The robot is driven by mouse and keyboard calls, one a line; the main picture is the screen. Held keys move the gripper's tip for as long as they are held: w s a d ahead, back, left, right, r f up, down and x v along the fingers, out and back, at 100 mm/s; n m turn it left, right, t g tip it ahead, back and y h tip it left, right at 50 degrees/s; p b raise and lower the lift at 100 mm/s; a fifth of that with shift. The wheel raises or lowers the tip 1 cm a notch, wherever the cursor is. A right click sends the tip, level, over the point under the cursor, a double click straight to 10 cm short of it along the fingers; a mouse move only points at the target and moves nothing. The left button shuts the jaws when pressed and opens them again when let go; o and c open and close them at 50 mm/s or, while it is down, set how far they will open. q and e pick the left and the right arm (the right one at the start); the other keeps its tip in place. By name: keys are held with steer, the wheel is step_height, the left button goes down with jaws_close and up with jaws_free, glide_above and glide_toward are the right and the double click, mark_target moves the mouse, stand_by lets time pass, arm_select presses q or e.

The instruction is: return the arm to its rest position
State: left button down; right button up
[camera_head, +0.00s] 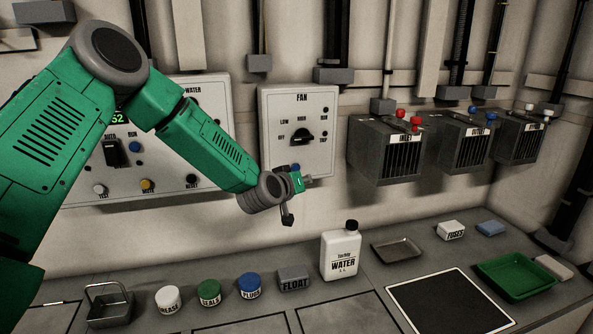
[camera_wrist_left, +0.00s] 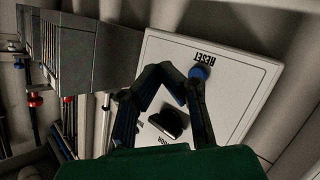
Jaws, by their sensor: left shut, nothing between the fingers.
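My left arm (camera_head: 205,145), green with grey joints, reaches in from the left in the head view. Its left gripper (camera_head: 296,186) is in front of the lower part of the FAN panel (camera_head: 270,112). The gripper is shut and empty. In the wrist view its dark fingers (camera_wrist_left: 165,74) meet in an arch in front of the white panel (camera_wrist_left: 236,83). A blue button (camera_wrist_left: 198,73) under the word RESET shows beside the fingers. A dark knob (camera_wrist_left: 170,123) shows between them. I cannot tell whether the fingertips touch the panel. My right gripper is not in view.
A second panel (camera_head: 205,95) is partly behind my arm. Grey vented boxes (camera_head: 385,150) are on the wall to the right. The bench below carries a white water bottle (camera_head: 341,252), several jars, a grey FLOAT block (camera_head: 293,279) and a green tray (camera_head: 515,277).

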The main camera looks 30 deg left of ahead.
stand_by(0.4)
arm_select(q)
steer(key=s+d+f+m+g+h, duration=0.25)
steer(key=s+d+f, duration=0.4)
steer(key=f, duration=0.45)
steer(key=s+d+f+m+g, duration=0.1)
steer(key=s+d+f+g, duration=0.1)
steer(key=s+f, duration=0.3)
steer(key=s+d+f+m+g, duration=0.1)
steer(key=s+d+f+g, duration=0.2)
steer(key=s+f, duration=0.3)
steer(key=s+d+f+m+g+b, duration=0.1)
steer(key=s+f, duration=0.5)
steer(key=s, duration=0.7)
steer(key=shift+s+d+f+g, duration=0.1)
steer(key=shift+d+g, duration=0.25)
steer(key=shift+d, duration=0.1)
steer(key=shift+s+d+f+g, duration=0.1)
steer(key=shift+d+g, duration=0.2)
steer(key=shift+d, duration=0.15)
steer(key=s+f+m+g, duration=0.2)
steer(key=s+g, duration=0.2)
steer(key=s, duration=1.2)
steer(key=shift+s+a+f+y, duration=0.15)
steer(key=shift+a+f+y, duration=0.15)
steer(key=shift+a+y, duration=0.15)
